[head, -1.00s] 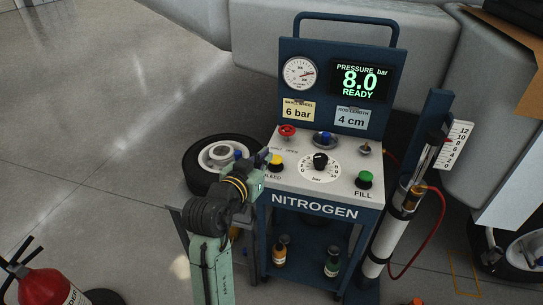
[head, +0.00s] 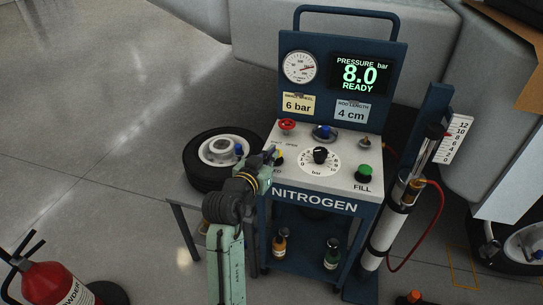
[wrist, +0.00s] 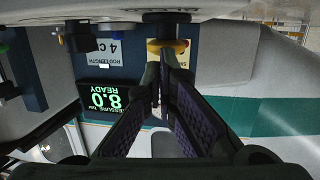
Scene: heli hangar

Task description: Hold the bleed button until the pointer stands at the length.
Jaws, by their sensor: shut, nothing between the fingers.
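The yellow bleed button (head: 279,161) is on the left of the nitrogen cart's panel, partly hidden by my gripper (head: 270,155). In the wrist view, which is upside down, the yellow button (wrist: 167,46) is just beyond my gripper's closed fingertips (wrist: 165,68); I cannot tell whether they touch. My gripper is shut and empty. The rod length card (head: 353,111) reads 4 cm. The strut (head: 385,232) stands at the right with a white scale (head: 456,139); a small red part shows near the scale's upper end, but the exact pointer reading is too small to tell.
The display (head: 360,75) reads 8.0 bar, READY. A red valve handle (head: 287,125), a black dial knob (head: 320,156) and the green FILL button (head: 365,173) share the panel. A wheel (head: 207,174) lies left of it, and a fire extinguisher (head: 55,284) stands at lower left.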

